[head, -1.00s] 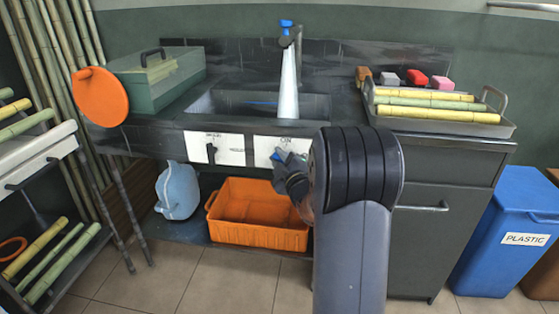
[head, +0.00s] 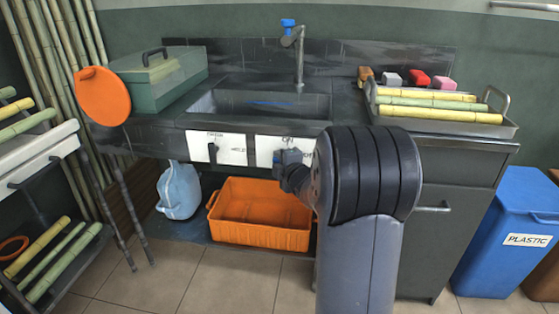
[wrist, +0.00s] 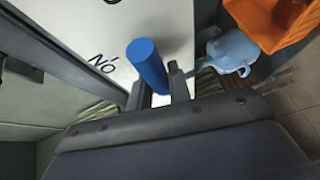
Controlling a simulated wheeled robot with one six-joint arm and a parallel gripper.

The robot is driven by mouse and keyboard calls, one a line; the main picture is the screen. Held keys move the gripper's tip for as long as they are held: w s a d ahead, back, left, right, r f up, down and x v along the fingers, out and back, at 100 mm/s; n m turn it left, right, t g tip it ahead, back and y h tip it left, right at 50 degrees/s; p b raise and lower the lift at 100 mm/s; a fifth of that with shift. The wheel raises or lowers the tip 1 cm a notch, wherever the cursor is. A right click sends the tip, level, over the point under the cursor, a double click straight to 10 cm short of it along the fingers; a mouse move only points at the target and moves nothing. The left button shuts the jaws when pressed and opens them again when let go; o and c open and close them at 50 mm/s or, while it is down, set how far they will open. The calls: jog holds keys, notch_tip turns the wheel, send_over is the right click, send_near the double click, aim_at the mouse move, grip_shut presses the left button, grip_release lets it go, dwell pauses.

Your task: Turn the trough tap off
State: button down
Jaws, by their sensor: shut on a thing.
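The trough tap (head: 299,62), a grey pipe with a blue top, stands behind the sunken trough (head: 262,103). No water runs from its spout. Two white panels are on the front below the trough. At the right panel (head: 270,150), my gripper (head: 281,158) is shut on a blue handle, mostly hidden in the head view. In the wrist view the round blue handle (wrist: 147,66) sticks up between the jaws (wrist: 160,95), against the white panel with black lettering. The left panel (head: 230,149) has a dark lever pointing down.
An orange crate (head: 262,238) and a pale blue jug (head: 179,190) are under the counter. A tray (head: 440,117) of cane pieces is on the right counter, a green box (head: 160,82) on the left. A blue bin (head: 508,235) stands at right. Floor in front is open.

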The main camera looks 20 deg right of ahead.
jog(key=c, duration=1.3)
grip_release()
jog(key=s, duration=0.3)
jog(key=s+r+p, duration=0.1)
jog(key=s, duration=0.3)
jog(key=s+r+p, duration=0.1)
jog(key=s, duration=0.2)
jog(key=shift+s+a, duration=0.25)
jog(key=shift+s, duration=0.05)
jog(key=shift+w+f, duration=0.1)
jog(key=w, duration=0.3)
jog(key=w+f+b, duration=0.1)
jog(key=w, duration=0.3)
jog(key=w+f+b, duration=0.1)
jog(key=w, duration=0.2)
jog(key=shift+w+d, duration=0.25)
jog(key=shift+w, duration=0.05)
jog(key=shift+s+r, duration=0.1)
